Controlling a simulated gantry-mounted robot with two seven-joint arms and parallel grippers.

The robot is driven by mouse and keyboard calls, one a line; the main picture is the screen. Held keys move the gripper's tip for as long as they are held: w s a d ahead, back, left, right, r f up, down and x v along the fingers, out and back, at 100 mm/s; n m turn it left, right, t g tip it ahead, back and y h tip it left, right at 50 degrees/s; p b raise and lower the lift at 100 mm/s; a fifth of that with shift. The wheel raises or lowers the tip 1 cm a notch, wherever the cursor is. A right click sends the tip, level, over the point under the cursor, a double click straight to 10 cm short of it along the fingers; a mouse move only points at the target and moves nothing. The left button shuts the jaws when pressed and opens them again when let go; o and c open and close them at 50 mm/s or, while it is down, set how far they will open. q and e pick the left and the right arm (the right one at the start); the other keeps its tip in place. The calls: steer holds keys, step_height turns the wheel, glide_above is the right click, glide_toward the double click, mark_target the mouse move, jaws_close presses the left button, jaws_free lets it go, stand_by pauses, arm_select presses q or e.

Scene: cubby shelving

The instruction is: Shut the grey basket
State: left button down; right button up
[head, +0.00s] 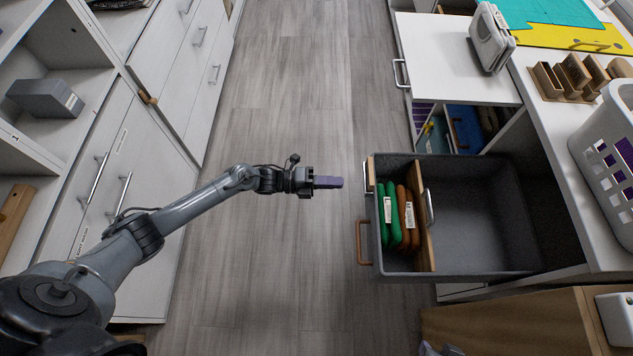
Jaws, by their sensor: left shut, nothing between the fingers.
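The grey basket (485,210) stands pulled out from the right-hand shelving into the aisle, like an open drawer. A brown handle (361,243) is on its front, on the aisle side. A wooden divider (421,236) with a metal handle stands inside it. Green and brown packets (399,215) with white labels lie in its front part, and the rest looks empty. My left gripper (330,182) is shut and empty over the aisle. It points right, a short gap to the left of the basket's front. My right gripper is not in view.
A white drawer (445,58) sticks out beyond the basket, above a blue bin (465,128). A white laundry basket (612,160) and wooden holders (575,78) stand on the right counter. White cabinets (110,170) line the left. The aisle floor (290,90) is clear.

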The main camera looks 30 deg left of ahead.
mark_target(364, 183)
arm_select(q)
steer(key=shift+b+x, duration=0.7)
steer(key=shift+x, duration=2.1)
